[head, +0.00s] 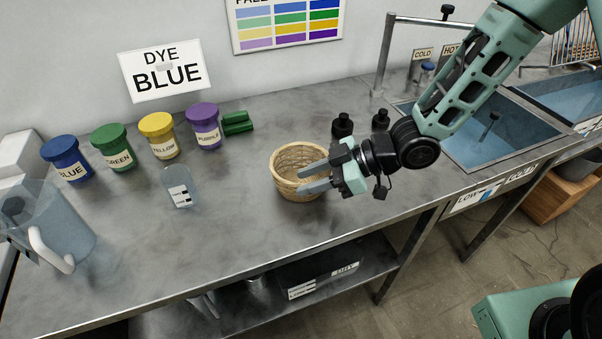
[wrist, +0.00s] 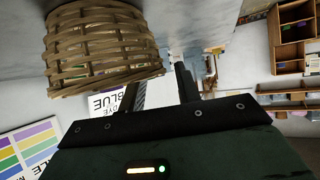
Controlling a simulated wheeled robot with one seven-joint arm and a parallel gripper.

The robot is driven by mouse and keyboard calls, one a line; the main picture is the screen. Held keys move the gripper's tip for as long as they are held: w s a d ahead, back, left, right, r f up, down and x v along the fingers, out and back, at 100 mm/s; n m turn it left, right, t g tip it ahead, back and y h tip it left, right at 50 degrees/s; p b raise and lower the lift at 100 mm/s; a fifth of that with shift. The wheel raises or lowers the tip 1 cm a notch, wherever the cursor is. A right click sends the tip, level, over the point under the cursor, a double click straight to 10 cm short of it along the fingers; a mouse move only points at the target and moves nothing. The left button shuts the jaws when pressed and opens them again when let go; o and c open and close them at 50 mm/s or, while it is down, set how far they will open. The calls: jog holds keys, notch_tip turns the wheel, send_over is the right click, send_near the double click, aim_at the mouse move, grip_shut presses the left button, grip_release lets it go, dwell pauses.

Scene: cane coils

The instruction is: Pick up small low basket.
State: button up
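The small low basket (head: 284,163), round and woven of tan cane, stands upright on the grey counter in the middle of the head view. My gripper (head: 302,182) comes in from the right, with its two fingers apart and overlapping the basket's right side in that view. In the upside-down wrist view the basket (wrist: 98,45) fills the upper left, beside the fingers (wrist: 160,84). The space between the fingers looks empty. The fingers hide part of the basket's right rim and wall, and I cannot tell whether they touch it.
Blue, green, yellow and purple dye jars (head: 157,136) line the counter's back left. Black bottles (head: 342,125) stand behind my gripper. Water basins (head: 490,135) are at right. The front counter is clear.

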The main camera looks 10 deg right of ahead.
jog(key=shift+a+f, duration=0.2)
jog(key=shift+a, duration=0.1)
grip_shut()
